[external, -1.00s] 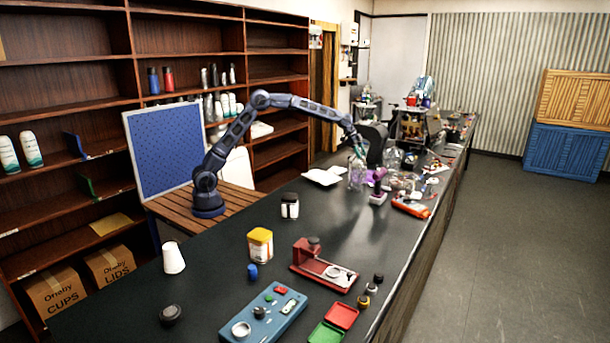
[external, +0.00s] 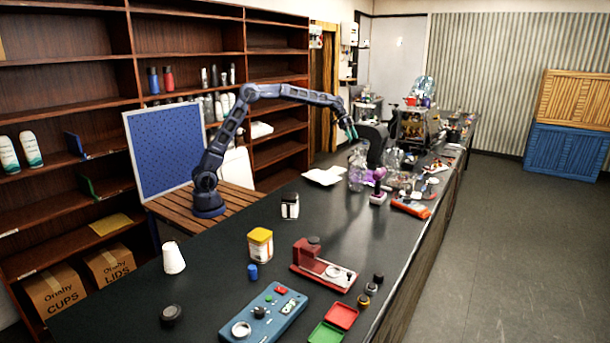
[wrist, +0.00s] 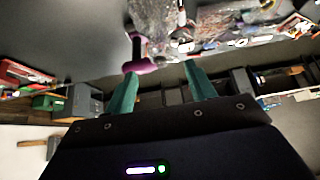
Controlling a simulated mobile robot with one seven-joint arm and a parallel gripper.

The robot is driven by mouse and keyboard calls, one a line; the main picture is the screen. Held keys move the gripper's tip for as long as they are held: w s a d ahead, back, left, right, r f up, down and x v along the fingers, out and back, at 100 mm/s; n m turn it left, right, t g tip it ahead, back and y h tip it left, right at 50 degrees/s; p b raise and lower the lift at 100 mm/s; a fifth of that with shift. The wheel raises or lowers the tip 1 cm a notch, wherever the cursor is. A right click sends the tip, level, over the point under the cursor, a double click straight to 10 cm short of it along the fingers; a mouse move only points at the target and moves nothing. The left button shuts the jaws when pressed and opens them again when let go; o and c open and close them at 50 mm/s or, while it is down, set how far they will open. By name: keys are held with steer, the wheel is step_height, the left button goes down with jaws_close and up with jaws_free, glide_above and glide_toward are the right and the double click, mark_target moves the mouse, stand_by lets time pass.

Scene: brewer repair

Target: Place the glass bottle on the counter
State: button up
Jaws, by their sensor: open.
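A clear glass bottle (external: 357,170) stands on the dark counter (external: 225,235), left of a purple-handled tool (external: 378,188). Clear glass also shows at the top of the wrist view (wrist: 150,14), though its outline there is hard to make out. My gripper (external: 351,132) is above the bottle, apart from it. Its two green fingers (wrist: 160,78) are spread with nothing between them in the wrist view. The purple-handled tool (wrist: 139,58) lies beyond the fingers there.
Other clear glassware (external: 393,158) and an orange tool (external: 411,207) crowd the counter to the right. A dark rounded machine (external: 374,140) stands just behind the bottle. White paper (external: 323,176) lies to its left.

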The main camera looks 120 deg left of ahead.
steer(key=shift+s+r, duration=0.25)
steer(key=shift+r, duration=0.1)
steer(key=s+d+r+g, duration=0.1)
steer(key=s+d+r, duration=0.1)
steer(key=d, duration=1.1)
steer(key=s+d+r, duration=0.2)
steer(key=s+d, duration=0.1)
steer(key=d, duration=1)
steer(key=s+d+r+g, duration=0.1)
steer(key=s+d+r, duration=0.15)
steer(key=d, duration=1.05)
steer(key=s+d+f, duration=0.3)
steer(key=s+d, duration=1.2)
steer(key=s+d+f, duration=0.3)
steer(key=s+f, duration=0.1)
steer(key=s, duration=0.3)
steer(key=s+d+f, duration=0.3)
steer(key=s+f, duration=0.1)
steer(key=s, duration=0.4)
